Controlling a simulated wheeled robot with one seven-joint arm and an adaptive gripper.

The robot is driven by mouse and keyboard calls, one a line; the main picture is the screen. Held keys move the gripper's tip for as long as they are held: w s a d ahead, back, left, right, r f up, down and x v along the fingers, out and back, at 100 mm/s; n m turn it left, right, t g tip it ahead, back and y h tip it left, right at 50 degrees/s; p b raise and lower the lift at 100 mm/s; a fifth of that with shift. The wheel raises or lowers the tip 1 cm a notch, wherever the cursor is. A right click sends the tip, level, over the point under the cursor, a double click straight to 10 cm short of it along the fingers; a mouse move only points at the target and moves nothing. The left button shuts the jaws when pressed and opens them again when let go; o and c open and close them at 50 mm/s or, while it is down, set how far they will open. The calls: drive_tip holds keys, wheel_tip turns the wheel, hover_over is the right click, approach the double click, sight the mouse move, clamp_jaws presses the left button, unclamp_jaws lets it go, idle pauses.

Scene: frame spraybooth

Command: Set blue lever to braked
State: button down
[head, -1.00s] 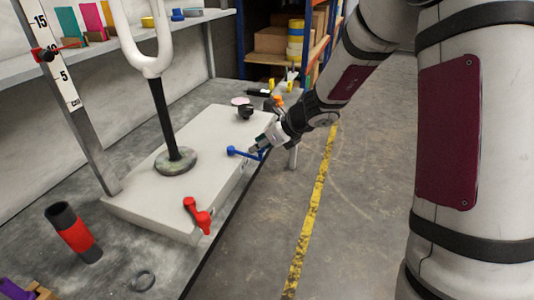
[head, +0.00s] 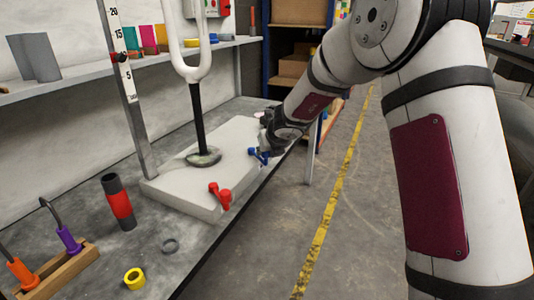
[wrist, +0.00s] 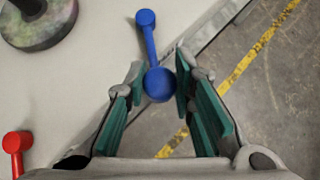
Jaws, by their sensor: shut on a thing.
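The blue lever (head: 251,152) sits at the right edge of the pale raised block (head: 168,188). In the wrist view the blue lever (wrist: 149,40) runs from a small round end at the top down to a larger blue ball. My gripper (wrist: 160,76) has its green-padded fingers on either side of that ball and is shut on it. In the head view my gripper (head: 265,152) is at the lever, and my wrist hides part of it. No braked marking is readable.
A red lever (head: 219,195) is on the block's near edge; it also shows in the wrist view (wrist: 16,142). A white fork on a black post (head: 198,115) stands on the block. A red-black cylinder (head: 119,203) stands on the bench. Floor to the right is clear.

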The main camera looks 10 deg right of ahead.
drive_tip(key=shift+a, duration=0.15)
drive_tip(key=c, duration=1.4)
unclamp_jaws()
drive_tip(key=shift+o, duration=0.2)
drive_tip(key=shift+s+d+r, duration=0.2)
drive_tip(key=shift+s+r, duration=0.2)
drive_tip(key=a+v, duration=0.1)
drive_tip(key=v, duration=0.9)
drive_tip(key=shift+s+d+r, duration=0.3)
drive_tip(key=shift+d, duration=0.15)
